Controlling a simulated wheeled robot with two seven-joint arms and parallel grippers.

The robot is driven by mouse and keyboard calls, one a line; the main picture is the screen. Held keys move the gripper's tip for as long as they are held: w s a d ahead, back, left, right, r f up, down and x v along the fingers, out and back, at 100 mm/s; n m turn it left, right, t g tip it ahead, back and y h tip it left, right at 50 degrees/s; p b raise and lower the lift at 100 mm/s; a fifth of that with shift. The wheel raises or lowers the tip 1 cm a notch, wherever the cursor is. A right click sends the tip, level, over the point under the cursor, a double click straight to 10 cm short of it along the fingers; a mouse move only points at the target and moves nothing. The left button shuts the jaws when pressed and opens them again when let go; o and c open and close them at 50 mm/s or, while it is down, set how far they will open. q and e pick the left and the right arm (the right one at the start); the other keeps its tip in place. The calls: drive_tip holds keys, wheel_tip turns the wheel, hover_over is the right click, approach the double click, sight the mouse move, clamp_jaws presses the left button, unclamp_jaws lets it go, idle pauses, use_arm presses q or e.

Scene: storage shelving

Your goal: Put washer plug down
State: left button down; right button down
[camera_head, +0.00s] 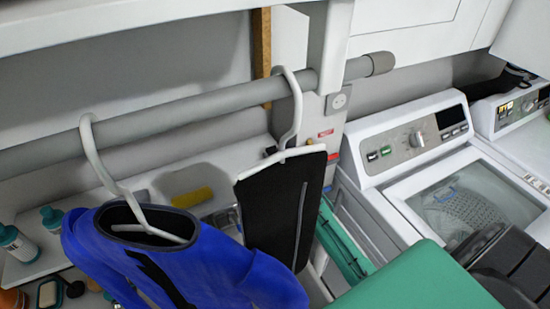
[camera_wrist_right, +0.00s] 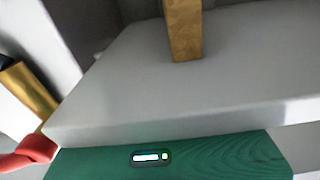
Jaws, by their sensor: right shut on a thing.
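I cannot make out a washer plug in either view. My right gripper (camera_head: 482,248), dark and partly cut off at the lower right of the head view, is shut on a green flat-sided thing (camera_head: 420,284). The same green thing fills the bottom of the right wrist view (camera_wrist_right: 215,155), with a small white-lit slot on its face. The fingertips are hidden. The washing machine (camera_head: 415,140) stands behind the gripper, its lid window showing the drum. A wall socket (camera_head: 338,101) is left of the washer. My left gripper is not in view.
A grey rail (camera_head: 190,118) crosses the upper left. On hangers hang a blue garment (camera_head: 190,260) and a black one (camera_head: 275,215). Another green thing (camera_head: 343,245) stands beside the washer. A second machine (camera_head: 520,108) is at the far right. Bottles (camera_head: 15,240) stand at left.

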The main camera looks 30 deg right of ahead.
drive_tip(key=c, duration=1.1)
unclamp_jaws()
drive_tip(key=shift+s+f, duration=0.1)
drive_tip(key=shift+f, duration=0.4)
drive_tip(key=shift+o, duration=0.4)
drive_tip(key=shift+a+f, duration=0.1)
drive_tip(key=shift+f, duration=0.05)
drive_tip(key=shift+r+p, duration=0.4)
drive_tip(key=shift+r, duration=0.15)
drive_tip(key=s+b, duration=0.4)
drive_tip(key=s, duration=0.7)
drive_tip(key=shift+s+a+r, duration=0.25)
drive_tip(key=shift+s+r, duration=0.15)
